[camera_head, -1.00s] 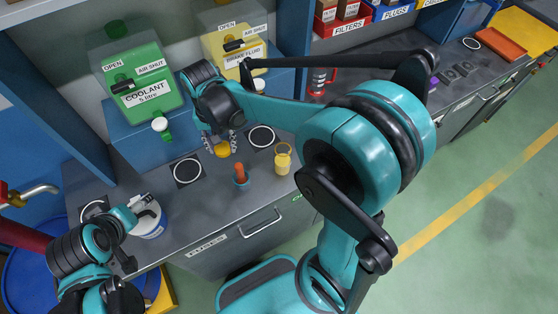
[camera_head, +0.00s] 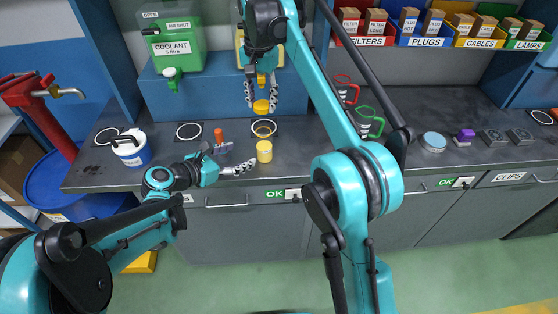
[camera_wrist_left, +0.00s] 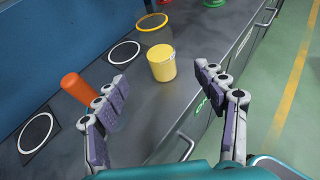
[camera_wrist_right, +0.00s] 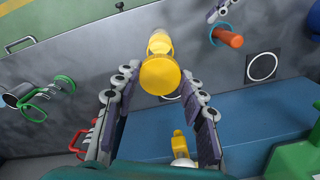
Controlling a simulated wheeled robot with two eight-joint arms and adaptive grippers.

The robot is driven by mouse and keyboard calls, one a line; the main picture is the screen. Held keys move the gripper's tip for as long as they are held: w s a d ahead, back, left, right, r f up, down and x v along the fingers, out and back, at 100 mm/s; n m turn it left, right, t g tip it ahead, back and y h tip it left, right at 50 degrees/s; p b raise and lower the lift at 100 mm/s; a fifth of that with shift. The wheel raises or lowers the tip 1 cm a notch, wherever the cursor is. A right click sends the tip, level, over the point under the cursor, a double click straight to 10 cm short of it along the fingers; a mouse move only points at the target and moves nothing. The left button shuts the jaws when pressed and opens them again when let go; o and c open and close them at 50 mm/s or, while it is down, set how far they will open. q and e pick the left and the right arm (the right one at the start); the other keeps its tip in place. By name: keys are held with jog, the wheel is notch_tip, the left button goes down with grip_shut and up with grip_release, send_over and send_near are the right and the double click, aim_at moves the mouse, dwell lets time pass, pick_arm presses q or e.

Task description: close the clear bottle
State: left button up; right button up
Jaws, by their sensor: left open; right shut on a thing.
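The clear bottle (camera_head: 264,151), with yellow contents, stands upright near the bench's front edge. It also shows in the left wrist view (camera_wrist_left: 162,62) and, beyond the cap, in the right wrist view (camera_wrist_right: 160,42). My right gripper (camera_head: 261,104) is shut on a round yellow cap (camera_wrist_right: 160,76) and holds it above the bench, behind and higher than the bottle. My left gripper (camera_head: 238,158) is open and low, left of the bottle. In the left wrist view the bottle stands beyond and between its fingertips, apart from them.
An orange handle (camera_wrist_left: 78,88) stands left of the bottle, near my left fingers. A white-and-blue tub (camera_head: 132,148) stands further left. A yellow tap (camera_head: 262,79) is behind my right gripper. Red and green handled items (camera_head: 368,122) stand to the right. Several ringed marks on the bench are empty.

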aim_at(258, 148)
pick_arm(q)
jog(key=shift+w, duration=0.1)
pick_arm(e)
jog(key=shift+a, duration=0.1)
pick_arm(q)
jog(key=x, duration=1.2)
jog(key=shift+r, duration=0.1)
grip_shut()
pick_arm(e)
jog(key=shift+f, duration=2.5)
